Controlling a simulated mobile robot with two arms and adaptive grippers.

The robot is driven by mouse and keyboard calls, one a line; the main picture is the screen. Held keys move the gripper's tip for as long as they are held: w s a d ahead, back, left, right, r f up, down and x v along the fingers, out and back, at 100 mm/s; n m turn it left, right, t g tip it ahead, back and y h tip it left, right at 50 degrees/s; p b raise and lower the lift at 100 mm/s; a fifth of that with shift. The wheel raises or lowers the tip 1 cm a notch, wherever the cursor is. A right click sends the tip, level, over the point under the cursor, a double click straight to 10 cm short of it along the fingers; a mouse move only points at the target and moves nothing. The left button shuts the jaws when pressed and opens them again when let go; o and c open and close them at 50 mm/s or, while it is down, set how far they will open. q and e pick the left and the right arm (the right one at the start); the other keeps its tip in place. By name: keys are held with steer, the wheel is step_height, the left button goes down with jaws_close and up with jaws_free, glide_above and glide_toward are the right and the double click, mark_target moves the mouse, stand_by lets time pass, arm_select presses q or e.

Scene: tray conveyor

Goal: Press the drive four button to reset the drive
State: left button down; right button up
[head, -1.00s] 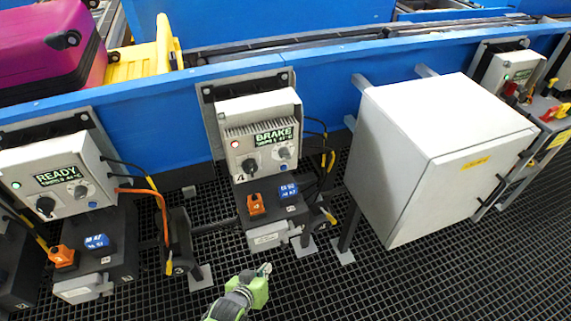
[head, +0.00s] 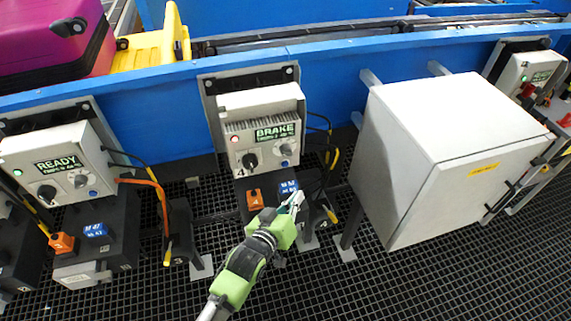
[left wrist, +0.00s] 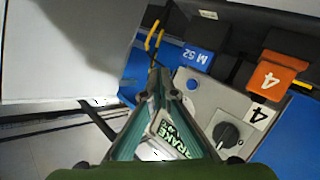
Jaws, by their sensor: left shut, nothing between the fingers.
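The drive four control box (head: 262,108) is light grey, with a "4" on its face, a green display (head: 275,132) reading BRAKE, a lit red lamp (head: 234,139), a black knob (head: 249,160) and a small blue button (head: 285,163). In the left wrist view the blue button (left wrist: 192,84) lies right of the fingertips, with a gap in the picture. The knob (left wrist: 226,133) and part of the display (left wrist: 178,135) show there too. My left gripper (head: 293,203) is shut and empty, below the box in the head view. My right gripper is not in view.
Below the box are an orange "4" tag (head: 254,199) and a blue M 52 tag (left wrist: 195,57). A large white cabinet (head: 400,170) stands to the right. A READY drive box (head: 60,155) stands to the left. Dark grating (head: 150,290) covers the floor.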

mark_target(287, 183)
arm_select(q)
steer(key=w+b, duration=0.1)
steer(key=w, duration=0.1)
steer(key=w+a+b, duration=0.1)
steer(key=w, duration=0.2)
steer(key=w+a+b, duration=0.1)
steer(key=w, duration=0.1)
steer(key=shift+w+a+f+b, duration=0.15)
steer(key=shift+w+b, duration=0.05)
steer(key=shift+b, duration=0.1)
steer(key=shift+w+a, duration=0.2)
steer(key=shift+w, duration=0.3)
stand_by(0.9)
steer(key=shift+w+a, duration=0.1)
steer(key=shift+w, duration=0.3)
